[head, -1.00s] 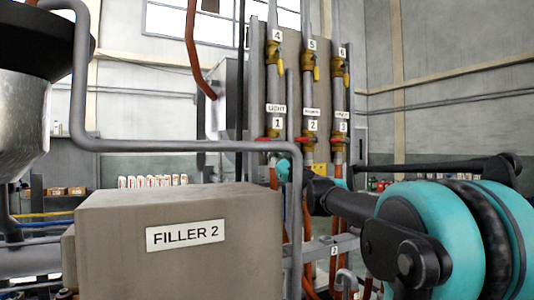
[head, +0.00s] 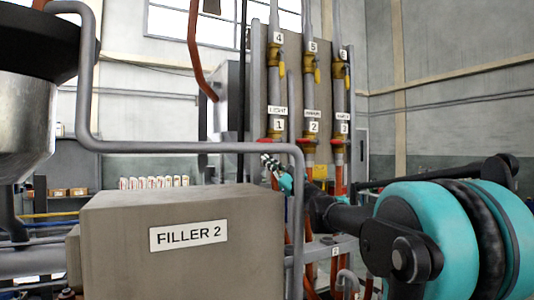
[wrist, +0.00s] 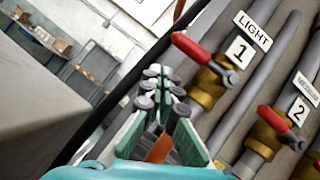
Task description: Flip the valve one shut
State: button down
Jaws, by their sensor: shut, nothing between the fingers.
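Valve one is a brass valve (wrist: 205,92) on a grey pipe under the "LIGHT 1" label. Its red handle (wrist: 195,48) sticks out sideways to the left, across the pipe. In the head view the red handle (head: 266,140) shows small beneath label 1. My gripper (wrist: 160,82) is shut and empty, its fingertips close together just left of the valve body and below the handle in the wrist picture. No contact with the handle is visible.
Valve two (wrist: 270,128), with a red handle, stands right of valve one. Upper valves with yellow handles (head: 282,70) are above. The grey "FILLER 2" box (head: 165,240) and a bent grey pipe (head: 200,147) stand in front on the left. A shelf (wrist: 85,75) is far behind.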

jog(key=s+d+f, duration=0.3)
jog(key=s+f, duration=0.2)
jog(key=s, duration=0.2)
jog(key=shift+s+d+f, duration=0.15)
jog(key=shift+s+d, duration=0.05)
jog(key=shift+s, duration=0.1)
